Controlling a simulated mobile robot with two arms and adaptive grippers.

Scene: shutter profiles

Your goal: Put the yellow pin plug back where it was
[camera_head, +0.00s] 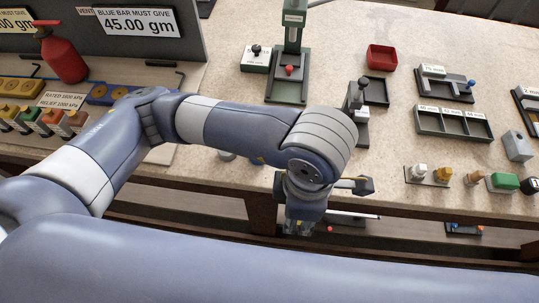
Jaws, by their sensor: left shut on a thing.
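My left arm comes in from the left, and its gripper (299,228) points down at the bench's front edge. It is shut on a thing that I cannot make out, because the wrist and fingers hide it. A small amber-yellow plug-like piece (443,174) stands at the right front of the bench, beside a pale one (419,172) on the same dark strip. I cannot tell whether either is the yellow pin plug. My right gripper is not in view.
Along the bench (225,85) stand a green press (287,88), a red tray (382,57), a three-part tray (454,123) and a green block (504,181). A red bottle (63,57) and several coloured valve-like pieces are at the left. My arm hides part of the front edge.

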